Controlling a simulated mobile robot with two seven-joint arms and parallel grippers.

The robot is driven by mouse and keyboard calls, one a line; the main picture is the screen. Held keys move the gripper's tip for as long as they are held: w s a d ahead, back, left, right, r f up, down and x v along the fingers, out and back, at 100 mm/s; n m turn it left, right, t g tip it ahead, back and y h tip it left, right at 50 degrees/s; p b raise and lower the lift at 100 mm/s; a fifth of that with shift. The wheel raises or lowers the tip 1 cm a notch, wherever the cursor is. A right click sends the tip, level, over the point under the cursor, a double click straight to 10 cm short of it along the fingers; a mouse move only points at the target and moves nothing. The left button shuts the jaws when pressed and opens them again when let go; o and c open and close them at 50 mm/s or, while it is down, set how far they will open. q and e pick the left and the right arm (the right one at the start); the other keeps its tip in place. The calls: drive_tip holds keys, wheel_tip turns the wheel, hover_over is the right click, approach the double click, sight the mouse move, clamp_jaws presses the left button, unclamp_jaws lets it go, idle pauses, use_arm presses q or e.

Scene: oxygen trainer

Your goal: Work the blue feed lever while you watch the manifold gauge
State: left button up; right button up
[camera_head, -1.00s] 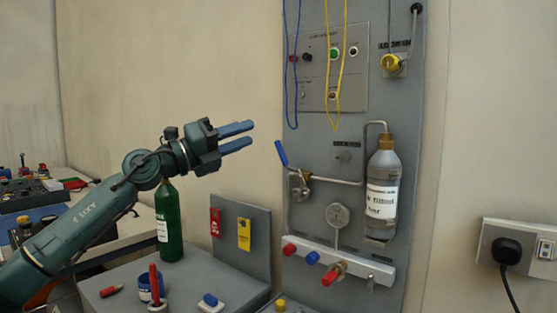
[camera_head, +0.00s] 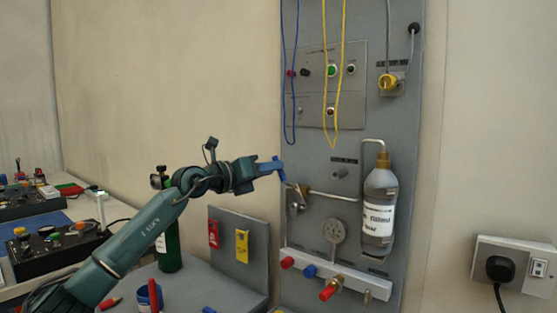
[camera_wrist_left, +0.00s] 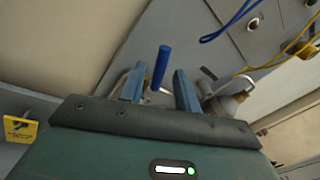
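The blue feed lever (camera_wrist_left: 160,68) shows between the two blue fingers of my left gripper (camera_wrist_left: 160,88) in the left wrist view, with a gap on each side. In the head view my left gripper (camera_head: 272,165) is at the lever and hides most of its handle; a bit of blue (camera_head: 282,178) shows below the fingers. The gripper is open. The round manifold gauge (camera_head: 335,231) stands above the pale manifold bar (camera_head: 350,282); its reading is too small to tell. My right gripper is not in view.
A grey bottle (camera_head: 379,205) hangs right of the lever pipe. Blue and yellow cords (camera_head: 325,110) hang above. A green bottle (camera_head: 169,245) stands on the bench below my left arm, near a small board with red and yellow tags (camera_head: 242,246).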

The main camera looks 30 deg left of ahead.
sight(279, 174)
use_arm(q)
drive_tip(key=shift+x, duration=1.75)
drive_tip(key=shift+c, duration=0.5)
clamp_jaws()
drive_tip(key=shift+p, duration=0.3)
